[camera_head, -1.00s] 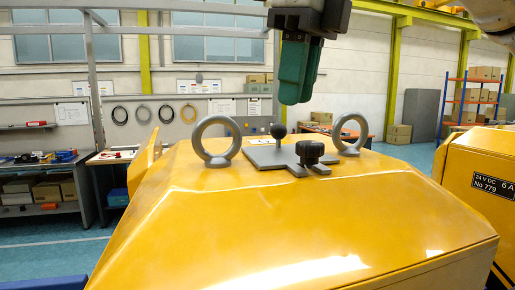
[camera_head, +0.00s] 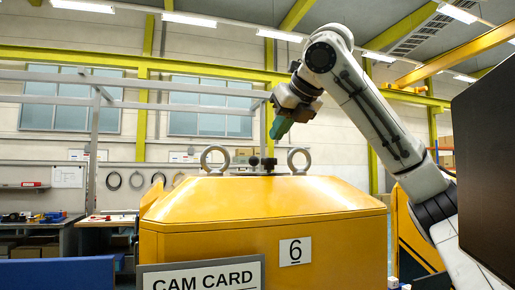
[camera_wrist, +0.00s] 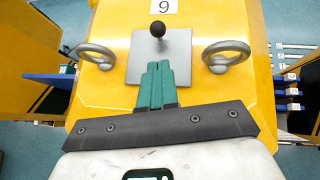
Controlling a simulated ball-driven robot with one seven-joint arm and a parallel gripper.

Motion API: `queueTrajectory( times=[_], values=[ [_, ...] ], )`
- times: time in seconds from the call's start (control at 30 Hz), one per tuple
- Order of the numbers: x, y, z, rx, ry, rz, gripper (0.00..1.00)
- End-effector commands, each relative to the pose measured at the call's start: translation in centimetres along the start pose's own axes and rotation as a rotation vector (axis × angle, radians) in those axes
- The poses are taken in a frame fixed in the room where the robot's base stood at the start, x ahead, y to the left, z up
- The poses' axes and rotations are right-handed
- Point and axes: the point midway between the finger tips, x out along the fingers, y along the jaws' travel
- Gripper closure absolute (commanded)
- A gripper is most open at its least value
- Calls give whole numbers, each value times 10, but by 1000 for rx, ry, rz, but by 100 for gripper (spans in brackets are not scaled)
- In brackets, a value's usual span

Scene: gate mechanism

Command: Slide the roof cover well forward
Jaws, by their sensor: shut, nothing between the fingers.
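The roof cover is a flat grey plate (camera_wrist: 180,50) on top of the yellow housing (camera_wrist: 215,100). A dark ball knob (camera_wrist: 158,29) stands up from it. In the head view the plate is nearly edge-on, and the ball knob (camera_head: 254,161) and a black clamp-like knob (camera_head: 269,163) show above the roof. My gripper (camera_head: 279,128) has green fingers and hangs above the roof, to the right of the knobs. In the wrist view my gripper (camera_wrist: 157,66) is shut and empty; its fingers hide the near part of the plate. The black knob is hidden there.
Grey lifting rings flank the plate, one left (camera_wrist: 97,55) and one right (camera_wrist: 226,55). A dark panel (camera_head: 485,160) fills the right edge of the head view. A cam card sign (camera_head: 201,278) stands in front of the housing. Workbenches are behind at left.

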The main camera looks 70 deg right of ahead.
Motion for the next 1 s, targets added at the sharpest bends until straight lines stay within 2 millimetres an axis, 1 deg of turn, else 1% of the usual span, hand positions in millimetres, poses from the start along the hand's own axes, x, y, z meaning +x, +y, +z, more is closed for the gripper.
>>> queueTrajectory(
  times=[0.3,0.4,0.5,0.7,1.0],
  values=[
    [53,1,0,-2,4,2,100],
    [68,1,0,-3,5,3,100],
    [80,2,0,-3,3,3,100],
    [91,2,0,-4,2,4,100],
    [92,2,0,-4,2,4,100]
  ],
)
